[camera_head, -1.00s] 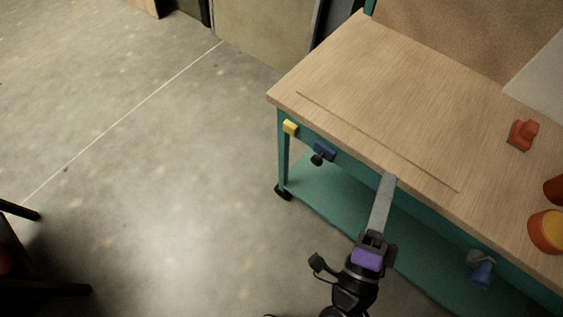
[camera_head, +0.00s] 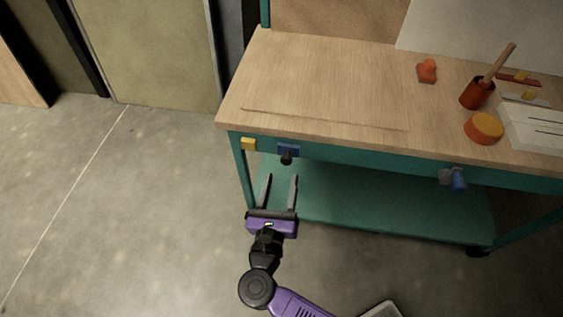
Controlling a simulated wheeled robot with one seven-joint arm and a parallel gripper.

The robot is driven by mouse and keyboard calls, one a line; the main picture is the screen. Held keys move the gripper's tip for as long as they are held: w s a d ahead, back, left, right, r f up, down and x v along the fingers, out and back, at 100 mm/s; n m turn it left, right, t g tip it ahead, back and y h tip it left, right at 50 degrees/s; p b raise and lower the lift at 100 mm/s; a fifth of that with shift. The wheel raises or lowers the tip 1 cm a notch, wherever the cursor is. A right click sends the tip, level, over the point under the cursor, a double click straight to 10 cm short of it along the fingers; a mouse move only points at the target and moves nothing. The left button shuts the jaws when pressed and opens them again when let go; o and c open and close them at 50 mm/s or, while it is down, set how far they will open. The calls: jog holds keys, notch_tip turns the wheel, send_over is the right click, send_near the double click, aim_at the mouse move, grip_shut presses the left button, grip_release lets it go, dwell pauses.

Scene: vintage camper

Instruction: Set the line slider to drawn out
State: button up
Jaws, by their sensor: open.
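A blue block with a dark knob (camera_head: 287,153) sits on the teal front edge of the workbench (camera_head: 320,88). I cannot tell for sure that it is the line slider. A yellow block (camera_head: 248,144) is on the same edge to its left. A grey and blue fitting (camera_head: 456,179) is on the edge further right. My gripper (camera_head: 281,179) is open and empty. Its two fingers point up in the picture towards the bench front, just below the dark knob, which shows above and between the fingertips. I see no contact.
The wooden top has a long thin groove (camera_head: 320,119) near its front edge. An orange piece (camera_head: 427,71), a red pot with a wooden stick (camera_head: 477,93) and an orange-topped round thing (camera_head: 484,127) stand right. The teal lower shelf (camera_head: 390,210) is bare; open floor lies left.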

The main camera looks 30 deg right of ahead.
aim_at(285, 162)
jog(key=x, duration=0.6)
jog(key=shift+w+d, duration=0.2)
jog(key=shift+d, duration=0.1)
grip_shut()
dwell(1.1)
